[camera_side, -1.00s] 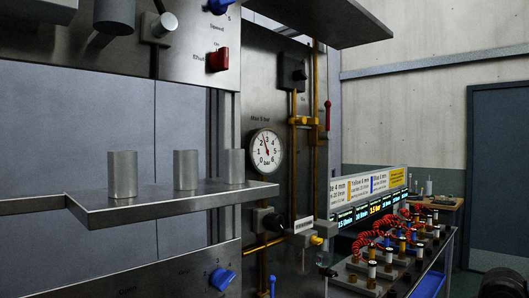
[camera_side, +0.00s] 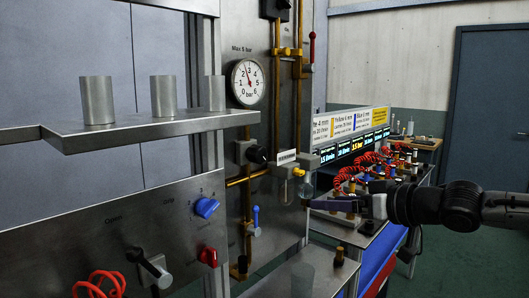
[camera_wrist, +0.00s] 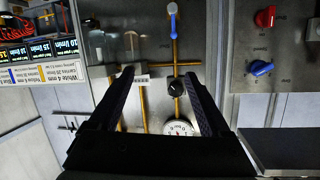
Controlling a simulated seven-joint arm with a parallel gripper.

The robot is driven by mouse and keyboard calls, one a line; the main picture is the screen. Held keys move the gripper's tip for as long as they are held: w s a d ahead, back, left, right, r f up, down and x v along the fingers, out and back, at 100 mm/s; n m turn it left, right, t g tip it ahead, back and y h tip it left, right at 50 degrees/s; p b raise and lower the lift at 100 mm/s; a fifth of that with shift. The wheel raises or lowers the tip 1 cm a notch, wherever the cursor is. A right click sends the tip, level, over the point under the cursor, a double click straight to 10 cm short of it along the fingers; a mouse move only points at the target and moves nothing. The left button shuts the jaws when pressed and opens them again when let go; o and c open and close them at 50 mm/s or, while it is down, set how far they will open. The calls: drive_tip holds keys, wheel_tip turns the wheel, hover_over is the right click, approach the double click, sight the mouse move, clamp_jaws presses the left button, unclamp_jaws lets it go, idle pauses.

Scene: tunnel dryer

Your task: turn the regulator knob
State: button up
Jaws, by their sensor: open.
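The regulator knob (camera_side: 257,154) is a round black knob on the steel panel, on the brass pipework below a white dial gauge (camera_side: 248,82). In the wrist view, which is upside down, the knob (camera_wrist: 176,88) shows between my finger tips, closer to the right finger, with the gauge (camera_wrist: 180,128) partly hidden below. My gripper (camera_wrist: 158,76) is open and empty, its two dark fingers apart and facing the panel. In the side view my gripper (camera_side: 340,207) is at the right, lower than the knob and well apart from it.
A steel shelf (camera_side: 150,129) with several metal cylinders juts out at left. Blue (camera_side: 206,207) and red (camera_side: 208,257) knobs sit on the lower panel. A clear bowl (camera_side: 305,191) hangs beside the pipework. A bench with red coiled hoses (camera_side: 350,175) stands behind my gripper.

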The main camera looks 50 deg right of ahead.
sight(262, 155)
drive_tip(key=w+a+r+n+t+y, duration=0.2)
drive_tip(key=w+r+t+y, duration=0.15)
drive_tip(key=r, duration=0.35)
drive_tip(key=shift+n+h, duration=0.5)
drive_tip(key=shift+h, duration=0.05)
drive_tip(key=w, duration=0.4)
drive_tip(key=w+d, duration=0.1)
drive_tip(key=w, duration=0.9)
drive_tip(key=shift+d+f, duration=0.25)
clamp_jaws()
drive_tip(key=n, duration=0.5)
drive_tip(key=shift+n, duration=0.3)
unclamp_jaws()
